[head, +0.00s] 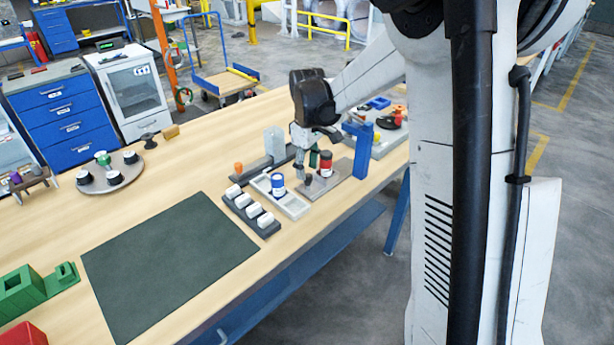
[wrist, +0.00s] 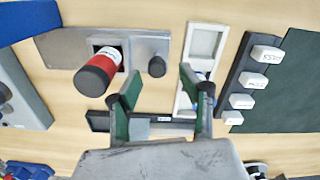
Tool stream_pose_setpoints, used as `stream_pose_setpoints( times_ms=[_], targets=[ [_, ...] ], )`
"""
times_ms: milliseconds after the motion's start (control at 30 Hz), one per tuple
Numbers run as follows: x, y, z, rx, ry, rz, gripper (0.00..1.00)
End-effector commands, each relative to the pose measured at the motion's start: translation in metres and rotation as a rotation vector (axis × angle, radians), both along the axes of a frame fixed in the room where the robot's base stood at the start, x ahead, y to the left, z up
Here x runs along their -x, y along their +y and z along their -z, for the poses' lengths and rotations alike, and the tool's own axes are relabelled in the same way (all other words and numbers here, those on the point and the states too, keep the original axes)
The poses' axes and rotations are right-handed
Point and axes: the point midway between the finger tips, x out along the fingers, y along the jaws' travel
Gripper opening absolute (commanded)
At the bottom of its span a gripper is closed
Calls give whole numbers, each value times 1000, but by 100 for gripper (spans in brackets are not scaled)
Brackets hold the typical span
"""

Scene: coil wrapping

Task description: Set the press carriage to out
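My gripper (head: 307,161) is low over the bench; in the wrist view its two green-padded fingers (wrist: 157,88) are spread apart with nothing between them. A grey plate (wrist: 153,46) carries a red, black-capped cylinder (wrist: 108,65) at a square opening and a short dark knob (wrist: 157,67). The cylinder (head: 326,163) also shows in the head view. The knob is near the fingers, apart from them. A dark rail (head: 250,172) with a pale upright block (head: 274,141) lies behind. I cannot tell for sure which part is the press carriage.
A blue post (head: 362,150) stands right of the plate. A pale tray (head: 293,205) with a blue-and-white cylinder (head: 278,184) and a rack of white blocks (head: 254,211) lie to the left. The dark mat (head: 170,265) is clear.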

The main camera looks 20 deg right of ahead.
Motion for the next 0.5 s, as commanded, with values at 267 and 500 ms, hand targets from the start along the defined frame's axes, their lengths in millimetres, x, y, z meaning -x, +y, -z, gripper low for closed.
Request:
stream_pose_setpoints(
  times_ms=[267, 500],
  targets=[
    [1, 1, -54, -1, 1, -1, 39],
    [0, 1, -77, -1, 1, -1, 39]
  ],
)
